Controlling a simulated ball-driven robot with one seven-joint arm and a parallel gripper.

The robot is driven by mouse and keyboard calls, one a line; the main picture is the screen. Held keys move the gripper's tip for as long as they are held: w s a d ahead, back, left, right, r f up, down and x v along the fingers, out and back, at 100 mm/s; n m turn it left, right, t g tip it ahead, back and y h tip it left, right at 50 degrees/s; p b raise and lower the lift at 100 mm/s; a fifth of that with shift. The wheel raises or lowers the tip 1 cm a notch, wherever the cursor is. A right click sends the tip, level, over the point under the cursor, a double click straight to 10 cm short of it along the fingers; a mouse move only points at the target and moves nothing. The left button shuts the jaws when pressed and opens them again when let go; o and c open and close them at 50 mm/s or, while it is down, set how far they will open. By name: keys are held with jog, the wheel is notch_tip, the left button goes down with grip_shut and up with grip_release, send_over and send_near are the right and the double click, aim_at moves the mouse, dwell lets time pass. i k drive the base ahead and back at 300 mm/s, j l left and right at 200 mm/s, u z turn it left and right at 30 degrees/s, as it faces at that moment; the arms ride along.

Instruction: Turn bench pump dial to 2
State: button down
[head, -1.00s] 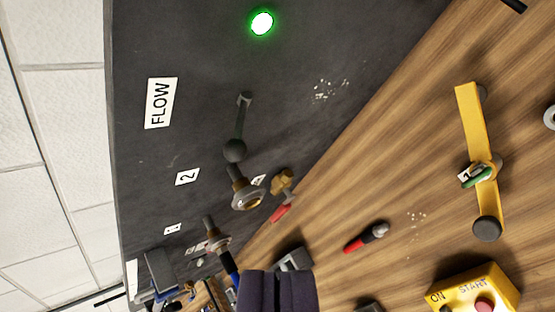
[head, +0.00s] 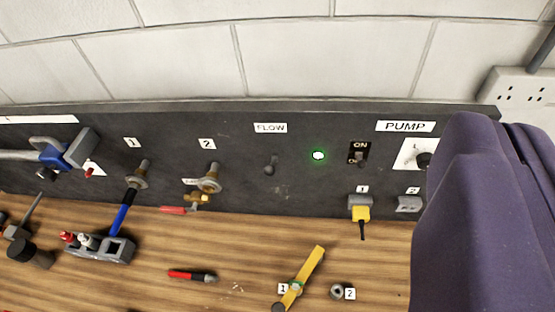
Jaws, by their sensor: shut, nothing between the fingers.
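The pump dial (head: 424,159) is a small dark knob on a white plate (head: 406,152) under the "PUMP" label (head: 405,126), at the right of the dark panel. One small mark shows above the knob, too small to read surely. The right part of the plate, any other marks and the dial's pointer are hidden behind my gripper. My gripper (head: 490,122) fills the right side of the view, large and purple-dark, in front of the panel's right end. Its fingers are shut together and empty. I cannot tell whether it touches the dial.
Left of the dial are an ON/OFF switch (head: 359,153) and a lit green lamp (head: 318,155). Sockets 1 (head: 360,201), with a yellow plug (head: 361,214), and 2 (head: 408,204) are below. A yellow lever (head: 309,273) lies on the wooden bench (head: 240,240).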

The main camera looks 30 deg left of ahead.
aim_at(423, 160)
jog(key=u, duration=1.45)
jog(key=k+l+z, duration=0.1)
jog(key=z, duration=0.35)
jog(key=k+l+z, duration=0.1)
jog(key=z, duration=0.4)
jog(key=l+z, duration=0.2)
jog(key=z, duration=0.25)
jog(key=k+l, duration=0.05)
